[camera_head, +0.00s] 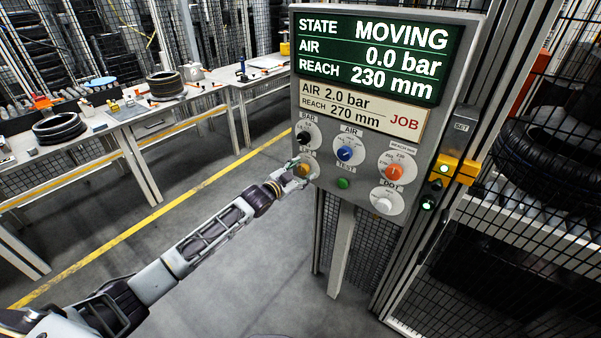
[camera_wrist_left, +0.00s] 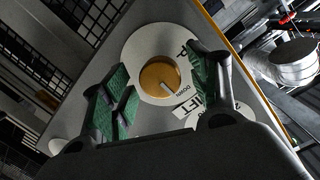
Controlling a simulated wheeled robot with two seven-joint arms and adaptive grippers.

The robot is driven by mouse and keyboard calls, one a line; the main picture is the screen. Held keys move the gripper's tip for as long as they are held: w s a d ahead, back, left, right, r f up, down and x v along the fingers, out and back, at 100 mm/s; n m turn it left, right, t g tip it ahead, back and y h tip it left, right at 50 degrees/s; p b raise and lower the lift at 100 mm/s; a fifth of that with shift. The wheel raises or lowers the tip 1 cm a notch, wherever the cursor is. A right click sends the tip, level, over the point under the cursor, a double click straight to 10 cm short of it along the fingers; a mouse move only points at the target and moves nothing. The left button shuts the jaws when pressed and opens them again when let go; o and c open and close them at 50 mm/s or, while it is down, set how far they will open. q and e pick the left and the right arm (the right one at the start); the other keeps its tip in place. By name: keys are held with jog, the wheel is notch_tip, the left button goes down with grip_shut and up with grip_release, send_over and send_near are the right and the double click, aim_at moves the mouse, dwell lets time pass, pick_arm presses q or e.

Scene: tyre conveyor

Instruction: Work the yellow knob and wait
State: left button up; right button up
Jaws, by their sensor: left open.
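The yellow knob (camera_head: 303,170) sits at the lower left of the grey control panel (camera_head: 474,22). In the left wrist view the yellow knob (camera_wrist_left: 160,79) is on a round white dial labelled LIFT, with "DOWN" and part of another word readable. My left gripper (camera_head: 298,174) is at the knob; its green-padded fingers (camera_wrist_left: 160,88) stand open on either side of it. I cannot tell whether they touch it. The screen (camera_head: 380,60) reads STATE MOVING, AIR 0.0 bar, REACH 230 mm. The job card (camera_head: 358,108) reads AIR 2.0 bar, REACH 270 mm. My right gripper is not in view.
Black (camera_head: 305,138), blue (camera_head: 345,154), orange (camera_head: 394,172) and white (camera_head: 384,205) knobs and a green button (camera_head: 343,183) share the panel. A mesh fence with a tyre (camera_head: 540,160) behind it is at right. Workbenches (camera_head: 140,112) stand at left; the floor between is clear.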

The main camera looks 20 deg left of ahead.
pick_arm(q)
jog(key=v, duration=1.2)
dwell(1.0)
dwell(0.6)
